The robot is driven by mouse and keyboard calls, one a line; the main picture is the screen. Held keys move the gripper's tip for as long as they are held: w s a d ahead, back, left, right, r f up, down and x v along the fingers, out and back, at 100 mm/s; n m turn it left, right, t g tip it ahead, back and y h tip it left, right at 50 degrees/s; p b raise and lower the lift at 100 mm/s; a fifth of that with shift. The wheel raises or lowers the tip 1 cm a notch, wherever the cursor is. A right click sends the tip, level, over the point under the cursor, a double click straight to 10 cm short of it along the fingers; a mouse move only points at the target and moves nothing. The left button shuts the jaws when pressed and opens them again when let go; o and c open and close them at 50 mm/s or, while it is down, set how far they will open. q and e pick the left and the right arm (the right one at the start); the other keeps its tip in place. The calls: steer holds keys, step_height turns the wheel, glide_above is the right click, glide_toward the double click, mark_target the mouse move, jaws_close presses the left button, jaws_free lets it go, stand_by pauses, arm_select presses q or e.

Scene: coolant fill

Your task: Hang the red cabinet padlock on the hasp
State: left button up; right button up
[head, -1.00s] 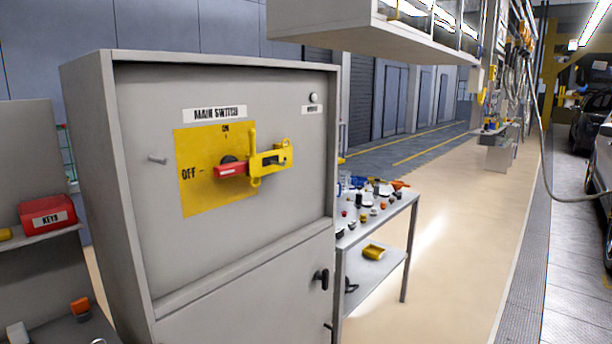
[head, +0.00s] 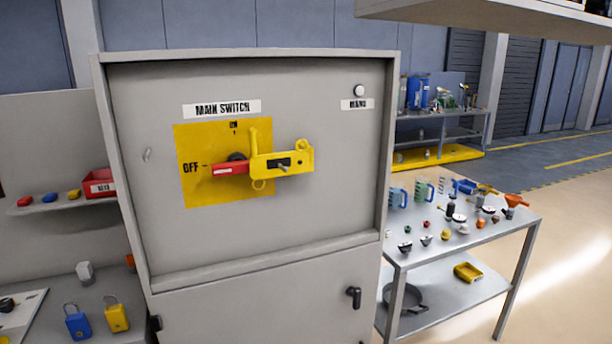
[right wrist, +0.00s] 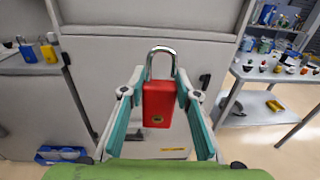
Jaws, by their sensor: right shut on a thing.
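In the right wrist view my right gripper (right wrist: 159,90) is shut on the red padlock (right wrist: 158,106). The padlock is upright with its silver shackle (right wrist: 161,50) pointing up, in front of the grey cabinet. Whether the shackle is open is hard to tell. In the head view the cabinet's MAIN SWITCH panel carries a yellow hasp (head: 283,163) next to the red switch handle (head: 231,168), which points toward OFF. Nothing hangs on the hasp. Neither gripper shows in the head view, and my left gripper is in no view.
A blue padlock (head: 78,322) and a yellow padlock (head: 116,314) stand on the left bench. A red key box (head: 99,187) sits on the left shelf. A metal table (head: 462,240) with several small parts stands right of the cabinet (head: 270,315). An overhead shelf (head: 480,22) juts in top right.

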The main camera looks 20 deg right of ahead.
steer(key=w+r+g+p, duration=0.1)
steer(key=w+r+p, duration=0.5)
steer(key=w+r, duration=0.3)
steer(key=w+r+y+p, duration=0.1)
steer(key=w+r+p, duration=0.6)
steer(key=r, duration=0.9)
steer(key=shift+w+r+n+g, duration=0.25)
steer(key=shift+w+n+g, duration=0.15)
steer(key=shift+w, duration=0.7)
steer(key=shift+w, duration=0.1)
